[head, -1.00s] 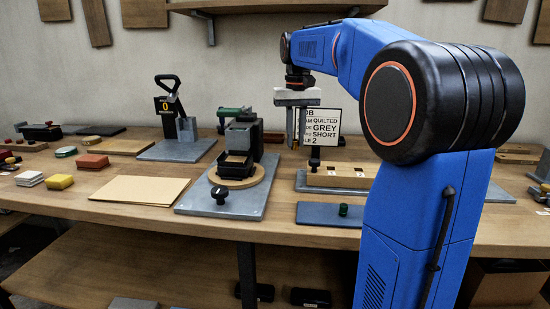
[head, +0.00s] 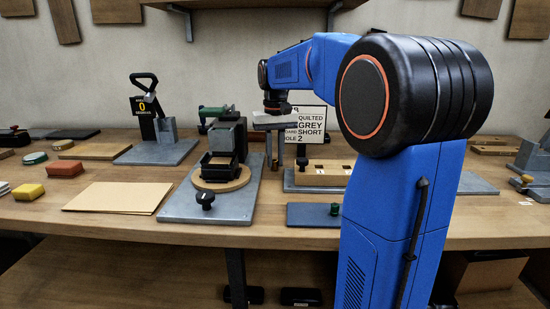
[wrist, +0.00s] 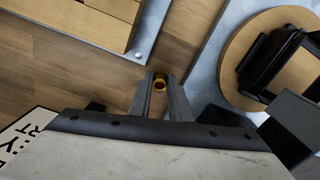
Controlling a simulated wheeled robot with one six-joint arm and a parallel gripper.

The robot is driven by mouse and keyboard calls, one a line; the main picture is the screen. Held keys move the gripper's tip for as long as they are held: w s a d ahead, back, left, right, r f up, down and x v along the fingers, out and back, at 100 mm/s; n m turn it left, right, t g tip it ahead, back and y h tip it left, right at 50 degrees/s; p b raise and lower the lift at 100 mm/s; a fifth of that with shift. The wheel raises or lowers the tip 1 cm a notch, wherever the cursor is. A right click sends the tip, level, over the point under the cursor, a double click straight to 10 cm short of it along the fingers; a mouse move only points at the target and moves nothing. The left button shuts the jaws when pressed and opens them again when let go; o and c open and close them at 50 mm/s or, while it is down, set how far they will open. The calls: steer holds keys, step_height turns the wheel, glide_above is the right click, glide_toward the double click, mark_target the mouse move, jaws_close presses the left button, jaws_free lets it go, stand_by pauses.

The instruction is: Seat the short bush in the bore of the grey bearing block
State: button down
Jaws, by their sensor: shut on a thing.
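My gripper (head: 275,160) hangs between the round-table fixture and the wooden hole block, above the bench. In the wrist view its two fingers (wrist: 160,100) are closed on a small brass-coloured ring, the short bush (wrist: 159,84), with its round opening showing. The bush is too small to make out in the head view. The fixture has a grey block (head: 226,139) behind a black holder (head: 219,164) on a round wooden disc (head: 240,183). I cannot tell whether this is the grey bearing block; no bore is visible. The bush is apart from the fixture.
The wooden hole block (head: 320,177) has a dark upright post at its left end. A card reading GREY, SHORT, 2 (head: 308,121) stands behind. A black knob (head: 205,200) sits on the fixture's plate (head: 180,207). A dark pad (head: 312,215) lies in front; cardboard (head: 115,197) lies left.

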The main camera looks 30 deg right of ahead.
steer(key=shift+f, duration=0.1)
steer(key=c, duration=1.6)
jaws_free()
steer(key=shift+c, duration=0.2)
